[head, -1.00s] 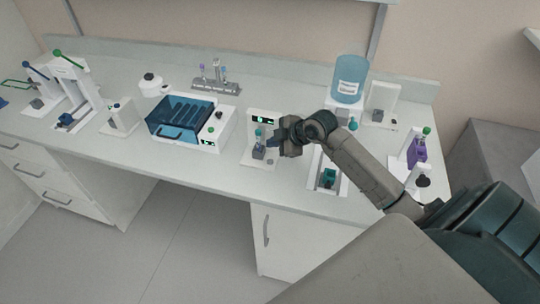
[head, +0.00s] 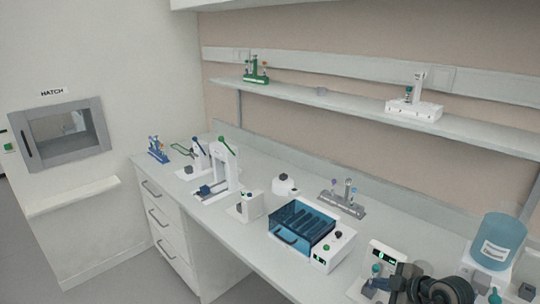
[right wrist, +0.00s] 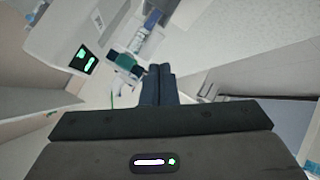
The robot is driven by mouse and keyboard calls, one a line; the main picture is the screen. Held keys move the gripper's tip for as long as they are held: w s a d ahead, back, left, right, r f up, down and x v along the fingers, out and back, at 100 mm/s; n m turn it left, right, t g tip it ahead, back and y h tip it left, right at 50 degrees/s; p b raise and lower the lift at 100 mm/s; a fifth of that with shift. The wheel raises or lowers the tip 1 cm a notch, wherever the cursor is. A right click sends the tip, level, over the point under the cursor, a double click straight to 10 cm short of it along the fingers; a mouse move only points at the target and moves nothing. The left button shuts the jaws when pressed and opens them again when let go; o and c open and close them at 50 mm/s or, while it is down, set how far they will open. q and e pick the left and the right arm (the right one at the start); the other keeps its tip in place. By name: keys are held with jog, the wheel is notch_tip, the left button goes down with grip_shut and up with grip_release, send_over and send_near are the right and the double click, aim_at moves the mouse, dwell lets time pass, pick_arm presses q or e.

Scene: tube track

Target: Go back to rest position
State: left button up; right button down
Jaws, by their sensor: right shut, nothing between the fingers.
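My right gripper (head: 378,284) is at the lower right of the head view, beside a white device with a green display (head: 388,253). In the right wrist view its dark fingers (right wrist: 158,84) are together with nothing between them. A tube with a teal cap (head: 376,270) stands at the device, close to the fingers. The tube's teal cap (right wrist: 129,61) and the device's green display (right wrist: 85,58) also show in the right wrist view. I cannot tell whether the fingers touch the tube. My left gripper is not in view.
The bench (head: 262,238) carries a blue-lidded machine (head: 302,224), a grey tube rack (head: 342,203), a white press (head: 222,170) and a blue water jug (head: 499,240). A wall shelf (head: 340,99) holds two racks. A hatch (head: 62,130) is in the left wall.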

jog(key=s+a+r+m+t+y, duration=0.1)
jog(key=s+a+r+m+t, duration=0.15)
jog(key=r+t, duration=0.3)
jog(key=s+a+r+m+t+y, duration=0.1)
jog(key=s+a+r+t+y, duration=0.1)
jog(key=a+r+t, duration=0.4)
jog(key=s+d+m+h, duration=0.4)
jog(key=d+m+h, duration=0.45)
jog(key=h, duration=0.35)
jog(key=s+d+f+m+g+h, duration=0.2)
jog(key=s+f+m+g, duration=0.3)
jog(key=s+f+g, duration=0.4)
jog(key=s+a+f+n+g+y, duration=0.45)
jog(key=s+a+f+g, duration=0.4)
jog(key=s+f, duration=0.45)
notch_tip(320, 180, down, 32)
jog(key=d+m+g+b, duration=0.1)
jog(key=d+b, duration=0.1)
jog(key=b, duration=0.2)
jog(key=s+d+f+g+b, duration=0.1)
jog(key=s+f+b, duration=0.2)
jog(key=s+f, duration=1.6)
notch_tip(320, 180, down, 4)
jog(key=shift+s+d+f+y, duration=0.1)
jog(key=shift+s+d+y, duration=0.1)
jog(key=shift+d+y, duration=0.15)
